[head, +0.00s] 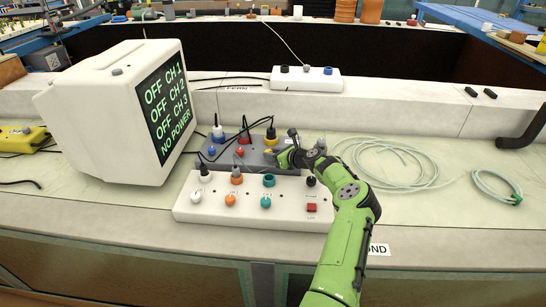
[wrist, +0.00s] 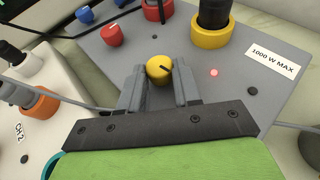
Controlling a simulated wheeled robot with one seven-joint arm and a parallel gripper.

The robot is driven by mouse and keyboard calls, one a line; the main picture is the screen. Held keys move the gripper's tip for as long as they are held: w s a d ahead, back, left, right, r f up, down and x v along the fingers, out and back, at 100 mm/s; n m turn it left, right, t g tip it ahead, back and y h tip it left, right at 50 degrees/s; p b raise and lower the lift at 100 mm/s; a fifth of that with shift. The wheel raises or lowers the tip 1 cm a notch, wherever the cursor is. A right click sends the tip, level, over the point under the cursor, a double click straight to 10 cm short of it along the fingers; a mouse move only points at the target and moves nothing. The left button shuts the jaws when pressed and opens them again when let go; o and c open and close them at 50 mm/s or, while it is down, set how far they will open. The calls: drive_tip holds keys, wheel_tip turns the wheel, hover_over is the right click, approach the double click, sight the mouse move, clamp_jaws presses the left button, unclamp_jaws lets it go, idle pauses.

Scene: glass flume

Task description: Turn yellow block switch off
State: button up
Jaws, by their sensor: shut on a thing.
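The grey block (head: 226,160) carries blue, red and yellow sockets with a knob by each. In the wrist view the yellow knob (wrist: 160,68) sits between the two fingers of my gripper (wrist: 160,80), which is shut on it. A dark pointer line marks the knob's top. A small red light (wrist: 213,72) glows beside the yellow socket (wrist: 211,34). In the head view my gripper (head: 282,157) reaches the block's right end from the right and largely hides the yellow knob.
A white control box (head: 250,215) with several knobs and a red switch stands just in front. A white monitor (head: 115,105) at left reads OFF for CH 1 to CH 3 and NO POWER. Black cables run to the block. Coiled pale tubing (head: 400,180) lies at right.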

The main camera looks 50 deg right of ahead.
drive_tip(key=shift+d+f+n+y+b, duration=0.1)
drive_tip(key=shift+d+n+y+b, duration=0.1)
drive_tip(key=shift+n+y+b, duration=0.6)
drive_tip(key=shift+n+b, duration=0.3)
drive_tip(key=shift+b, duration=0.35)
drive_tip(key=shift+r+y, duration=0.2)
drive_tip(key=shift+y, duration=0.2)
drive_tip(key=o, duration=1.1)
drive_tip(key=shift+c, duration=0.2)
drive_tip(key=p+v, duration=0.4)
drive_tip(key=v, duration=1.1)
drive_tip(key=shift+s, duration=0.35)
drive_tip(key=shift+r, duration=0.2)
